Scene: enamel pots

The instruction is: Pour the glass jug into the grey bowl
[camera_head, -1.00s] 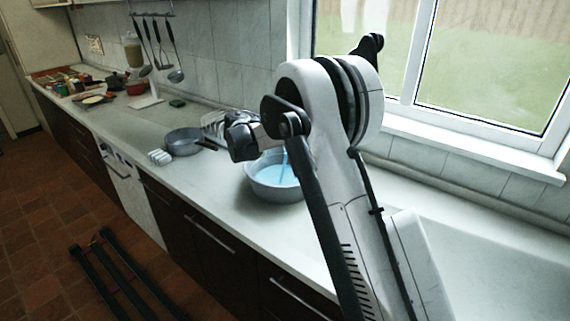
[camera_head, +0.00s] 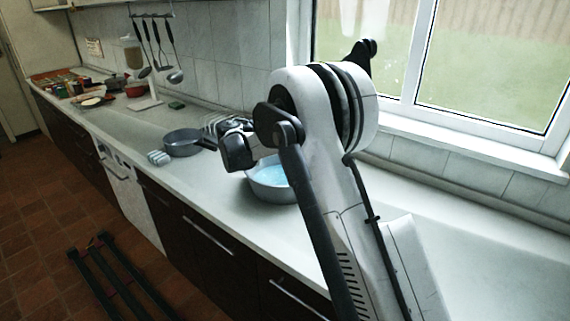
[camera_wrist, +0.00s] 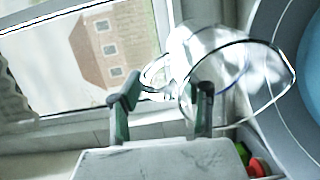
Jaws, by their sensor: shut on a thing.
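The grey bowl (camera_head: 270,192) stands on the counter beneath my arm, with light blue liquid in it; its rim (camera_wrist: 262,70) and blue contents show at the right edge of the wrist view. The clear glass jug (camera_wrist: 232,88) is tilted in the wrist view, its mouth towards the bowl, and looks empty. My gripper (camera_wrist: 165,90) is shut on the jug at its handle side, with one finger on each side of the handle.
A grey pan (camera_head: 182,142) stands left of the bowl, with a ribbed pale item (camera_head: 158,158) beside it. A window (camera_head: 480,70) is behind. Red and green items (camera_wrist: 254,164) show low in the wrist view. The counter to the right of my arm is clear.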

